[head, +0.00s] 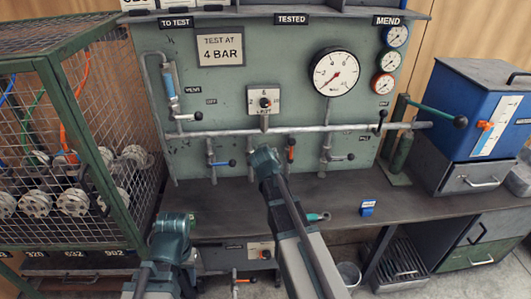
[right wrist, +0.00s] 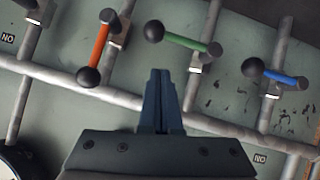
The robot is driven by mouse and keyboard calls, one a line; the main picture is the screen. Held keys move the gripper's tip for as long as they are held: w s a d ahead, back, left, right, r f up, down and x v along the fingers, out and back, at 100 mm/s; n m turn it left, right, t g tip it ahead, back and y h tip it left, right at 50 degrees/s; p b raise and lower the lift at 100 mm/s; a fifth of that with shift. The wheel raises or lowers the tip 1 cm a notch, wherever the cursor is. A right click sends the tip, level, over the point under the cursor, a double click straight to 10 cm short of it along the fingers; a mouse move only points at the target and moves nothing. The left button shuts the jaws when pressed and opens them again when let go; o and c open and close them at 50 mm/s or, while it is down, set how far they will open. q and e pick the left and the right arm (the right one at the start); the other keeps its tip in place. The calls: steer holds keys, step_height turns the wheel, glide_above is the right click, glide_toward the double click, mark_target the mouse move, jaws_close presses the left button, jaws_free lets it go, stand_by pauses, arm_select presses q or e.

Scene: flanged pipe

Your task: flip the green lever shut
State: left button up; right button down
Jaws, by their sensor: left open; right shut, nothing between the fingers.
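The green lever (right wrist: 186,41) shows in the right wrist view with a dark ball knob at its left end. It lies across its grey pipe. My right gripper (right wrist: 160,75) is shut and empty, its tips just below the green lever near the knob, with a gap showing between them. In the head view my right gripper (head: 265,160) is in front of the panel and hides this lever; its fingers are hidden there. My left gripper (head: 172,224) is open and low, over the bench front, away from the levers.
An orange lever (right wrist: 101,45) and a blue lever (right wrist: 285,78) flank the green one. A horizontal pipe (head: 340,128) crosses the panel. A larger green handle (head: 432,112) juts out at right. A wire cage (head: 95,120) stands left, a blue box (head: 470,105) right.

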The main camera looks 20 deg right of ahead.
steer(key=d+p+v, duration=0.1)
steer(key=p+v, duration=0.3)
steer(key=v, duration=0.5)
steer(key=shift+s, duration=0.3)
steer(key=s+a+f+n+g+y+p, duration=0.1)
steer(key=s+a+n+g+y+p, duration=0.2)
steer(key=s+a, duration=1.9)
steer(key=s+n+g+p, duration=0.2)
steer(key=g+p, duration=0.3)
steer(key=g, duration=0.2)
steer(key=shift+a+n+g+p, duration=0.25)
steer(key=shift+n+g+p, duration=0.05)
steer(key=shift+p, duration=0.05)
steer(key=shift+f, duration=0.1)
